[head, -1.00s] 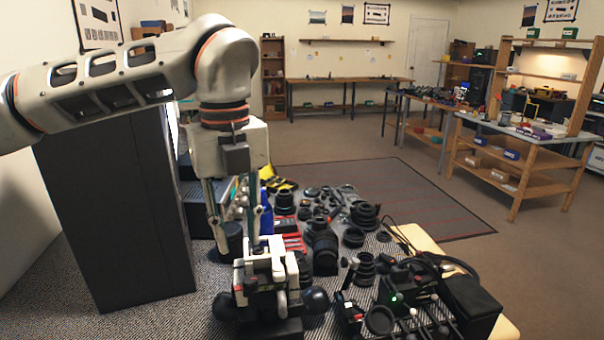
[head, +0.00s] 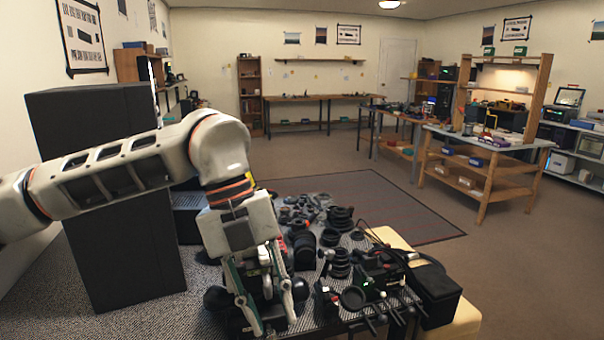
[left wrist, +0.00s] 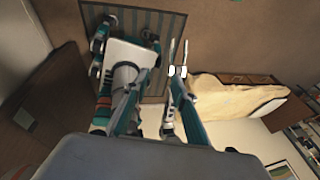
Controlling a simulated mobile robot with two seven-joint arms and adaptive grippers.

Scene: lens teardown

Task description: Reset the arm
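My left arm comes in from the left in the head view. In the left wrist view the gripper's two teal-and-grey fingers (left wrist: 160,95) stand apart. A white device (head: 267,284) with dark round parts beside it is partly hidden behind the fingers; I cannot tell whether they touch it. My right gripper does not show clearly in either view.
Several black lenses and rings (head: 341,218) crowd the patterned bench top right of the gripper. A black case (head: 436,293) lies at its right end. A tall dark block (head: 110,190) stands behind my left arm. Beyond, the floor (head: 330,160) is open.

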